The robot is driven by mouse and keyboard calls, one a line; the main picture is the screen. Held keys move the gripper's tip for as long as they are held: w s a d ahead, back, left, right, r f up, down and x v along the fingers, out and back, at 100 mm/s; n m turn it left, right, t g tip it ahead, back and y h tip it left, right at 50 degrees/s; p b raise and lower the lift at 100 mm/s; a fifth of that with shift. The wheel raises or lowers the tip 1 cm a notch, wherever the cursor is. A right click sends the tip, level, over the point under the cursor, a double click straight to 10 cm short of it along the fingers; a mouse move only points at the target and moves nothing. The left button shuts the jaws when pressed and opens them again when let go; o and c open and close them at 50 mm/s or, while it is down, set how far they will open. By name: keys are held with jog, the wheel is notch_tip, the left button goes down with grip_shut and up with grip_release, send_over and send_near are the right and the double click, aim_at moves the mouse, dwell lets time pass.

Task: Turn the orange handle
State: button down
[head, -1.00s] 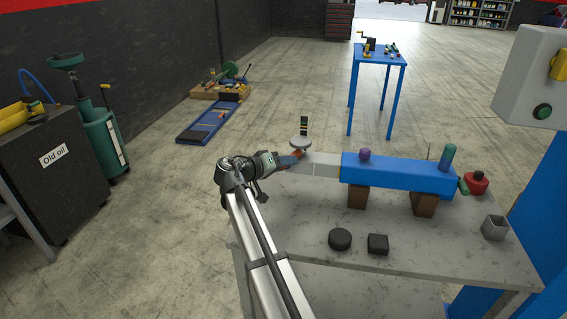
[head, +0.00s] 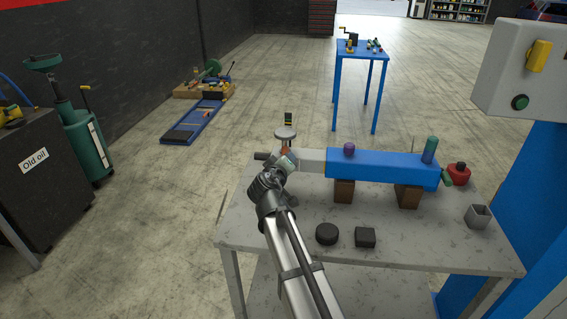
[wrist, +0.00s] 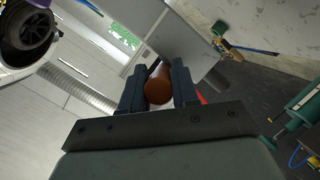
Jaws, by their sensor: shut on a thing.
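The orange handle (wrist: 159,85) shows its rounded end between the two dark fingers of my gripper (wrist: 158,92) in the wrist view. My gripper is shut on it. In the head view, a small orange-brown part of the handle (head: 285,150) shows just below a grey disc (head: 286,134), at the left end of the grey and blue beam. My gripper (head: 286,157) reaches up to it from the front, over the table's left back corner. The gripper and wrist hide most of the handle and its mount.
The blue beam (head: 382,169) rests on brown blocks on the grey table (head: 285,222). A round black piece (head: 327,234), a square black piece (head: 365,237), a grey square cup (head: 478,215) and a red can (head: 458,174) stand nearby. A control box (head: 517,75) is at right.

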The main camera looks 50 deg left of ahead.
jog(key=shift+w, duration=0.15)
jog(key=c, duration=1.2)
grip_release()
jog(key=v, duration=1.3)
jog(key=shift+s+d, duration=0.3)
